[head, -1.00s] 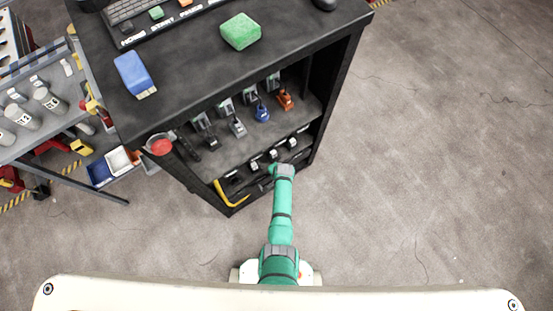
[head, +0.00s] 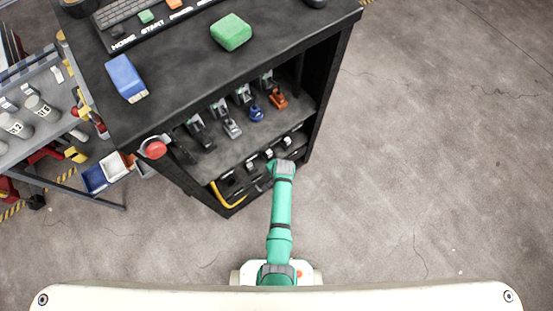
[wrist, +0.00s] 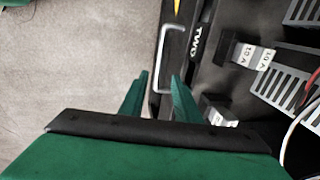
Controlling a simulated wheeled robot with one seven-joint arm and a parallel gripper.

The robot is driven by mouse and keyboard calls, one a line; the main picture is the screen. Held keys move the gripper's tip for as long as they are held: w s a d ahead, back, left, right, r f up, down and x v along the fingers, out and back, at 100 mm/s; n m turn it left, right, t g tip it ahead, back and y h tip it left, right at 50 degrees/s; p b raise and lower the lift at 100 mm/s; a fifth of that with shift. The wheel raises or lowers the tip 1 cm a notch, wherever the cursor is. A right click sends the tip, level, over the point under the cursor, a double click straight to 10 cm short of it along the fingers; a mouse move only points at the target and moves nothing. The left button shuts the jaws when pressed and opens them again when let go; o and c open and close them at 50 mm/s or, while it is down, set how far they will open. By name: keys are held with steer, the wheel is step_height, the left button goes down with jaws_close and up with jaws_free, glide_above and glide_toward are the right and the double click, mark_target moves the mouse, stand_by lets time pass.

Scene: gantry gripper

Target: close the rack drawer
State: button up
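The black rack (head: 325,90) stands in front of me, and its low drawer shows partly past my arm in the head view. In the wrist view, the drawer front (wrist: 197,43) is dark, marked "TWO", with a pale bar handle (wrist: 164,50). Grey slotted ducts and parts labelled "10 A" show behind the front, so the drawer stands at least partly open. My green gripper (wrist: 160,95) is open, its two fingers apart on either side of the line to the handle. The handle's near end lies near the gap; whether anything touches, I cannot tell.
A keyboard, a blue block (head: 126,77) and a green block (head: 231,32) lie on the rack top. A red button (head: 155,150) juts from its left side. A grey bench (head: 45,110) with bins stands at left. The floor at right is clear.

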steer(key=shift+s+d+r, duration=0.1)
steer(key=shift+d+r, duration=0.05)
steer(key=shift+r, duration=0.7)
steer(key=shift+s+d+r, duration=0.1)
steer(key=shift+d+r, duration=0.05)
steer(key=shift+r, duration=0.65)
steer(key=shift+d, duration=0.1)
steer(key=shift+s+a, duration=0.1)
steer(key=shift+a, duration=0.1)
steer(key=s+a+r+n+t+h, duration=0.1)
steer(key=s+r+n+t, duration=0.2)
steer(key=s, duration=0.4)
steer(key=s+r+n+t, duration=0.1)
steer(key=s+r+t, duration=0.2)
steer(key=s+r, duration=0.3)
steer(key=s+r+n+t, duration=0.2)
steer(key=s+r, duration=0.1)
steer(key=r, duration=0.7)
steer(key=s+r+n+t, duration=0.2)
steer(key=s+r+t, duration=0.1)
steer(key=r, duration=0.8)
steer(key=s+r+n+t, duration=0.2)
steer(key=s+r, duration=0.3)
steer(key=r, duration=0.6)
steer(key=shift+s+d+r+n+t, duration=0.15)
steer(key=shift+d+r+n+t, duration=0.15)
steer(key=shift+d+n, duration=0.1)
